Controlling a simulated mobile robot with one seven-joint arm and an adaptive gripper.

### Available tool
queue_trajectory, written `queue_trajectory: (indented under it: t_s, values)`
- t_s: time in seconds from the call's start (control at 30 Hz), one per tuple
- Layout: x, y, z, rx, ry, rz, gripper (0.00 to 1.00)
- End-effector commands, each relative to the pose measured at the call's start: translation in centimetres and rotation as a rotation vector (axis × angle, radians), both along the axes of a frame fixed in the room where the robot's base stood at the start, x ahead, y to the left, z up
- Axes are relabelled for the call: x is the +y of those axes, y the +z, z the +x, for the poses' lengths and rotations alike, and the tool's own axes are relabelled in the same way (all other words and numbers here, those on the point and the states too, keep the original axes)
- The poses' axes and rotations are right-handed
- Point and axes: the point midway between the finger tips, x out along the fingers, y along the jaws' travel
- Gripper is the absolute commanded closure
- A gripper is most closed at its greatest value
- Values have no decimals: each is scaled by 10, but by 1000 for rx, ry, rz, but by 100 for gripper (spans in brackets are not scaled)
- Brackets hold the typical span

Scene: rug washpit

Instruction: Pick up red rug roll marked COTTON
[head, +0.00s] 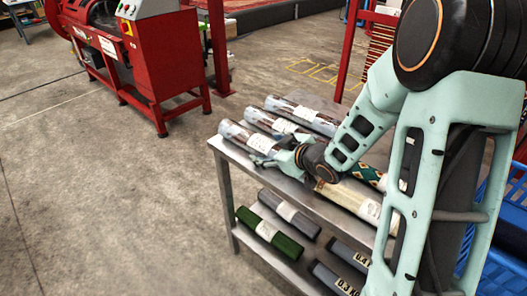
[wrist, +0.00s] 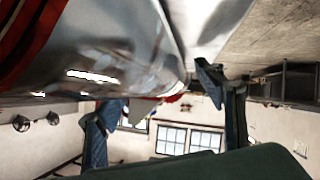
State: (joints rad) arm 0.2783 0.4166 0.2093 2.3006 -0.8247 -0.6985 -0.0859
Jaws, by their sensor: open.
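Several rug rolls in clear wrap with white labels lie on the metal table's top. The nearest of these wrapped rolls (head: 240,134) is at the left edge, with two more wrapped rolls (head: 268,121) (head: 302,113) behind it. No label is readable, so I cannot tell which is marked COTTON. My gripper (head: 262,160) is open, low beside the near end of the front wrapped roll. In the wrist view, a shiny wrapped roll (wrist: 110,50) with red at its left fills the upper left. The fingers (wrist: 165,110) stand apart below and beside it, with nothing clearly between them.
A beige roll (head: 349,199) and a green patterned roll (head: 368,175) lie right of my gripper. The lower shelf holds a green roll (head: 269,236), a grey roll (head: 290,214) and dark weights (head: 330,279). A red machine (head: 165,60) stands behind; the left floor is clear.

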Motion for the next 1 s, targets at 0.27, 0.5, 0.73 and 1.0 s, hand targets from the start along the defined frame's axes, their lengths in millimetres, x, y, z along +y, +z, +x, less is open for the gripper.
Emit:
queue_trajectory:
  t_s: [0.27, 0.5, 0.73, 1.0]
  values:
    - [7, -7, 12, 0, -1, -2, 37]
    - [7, -7, 12, 0, -1, -2, 51]
    - [7, -7, 12, 0, 0, -1, 76]
    - [7, -5, 13, -5, 1, 1, 100]
